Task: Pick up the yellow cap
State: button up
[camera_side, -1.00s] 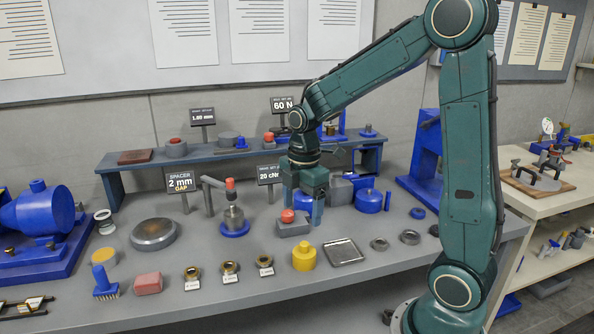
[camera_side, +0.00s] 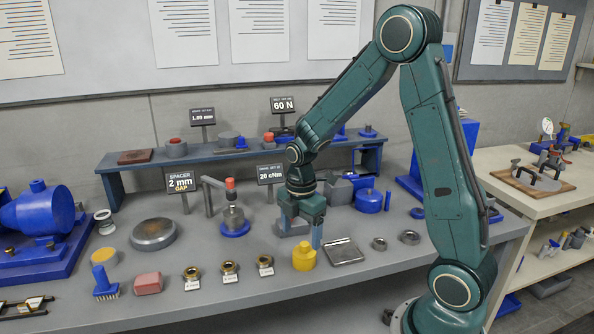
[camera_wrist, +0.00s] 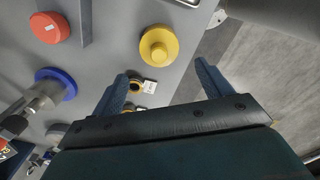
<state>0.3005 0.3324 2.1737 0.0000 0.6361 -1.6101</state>
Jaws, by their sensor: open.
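The yellow cap (camera_side: 304,257) stands upright on the grey bench, a wide round body with a narrower knob on top. In the wrist view the yellow cap (camera_wrist: 159,46) is seen from above, beyond the fingertips and roughly between their lines. My gripper (camera_side: 300,236) is open and empty, its fingers pointing down, close behind and above the cap. In the wrist view my gripper (camera_wrist: 160,72) shows both blue fingers spread wide. I see no contact with the cap.
A square metal tray (camera_side: 343,252) lies close right of the cap. Brass fittings with labels (camera_side: 265,262) stand to its left. A grey block (camera_side: 292,226) is behind my gripper, and a red-topped device on a blue base (camera_side: 235,228) is at left. The bench front edge is near.

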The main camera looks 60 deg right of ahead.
aim_at(302, 253)
jog(key=shift+f, duration=1.25)
jog(key=shift+f, duration=0.15)
jog(key=shift+s+d+f, duration=0.1)
jog(key=shift+d+f, duration=0.05)
jog(key=shift+f, duration=2.3)
jog(key=c, duration=1.1)
jog(key=shift+o, duration=0.2)
jog(key=shift+r, duration=0.1)
notch_tip(302, 253, up, 20)
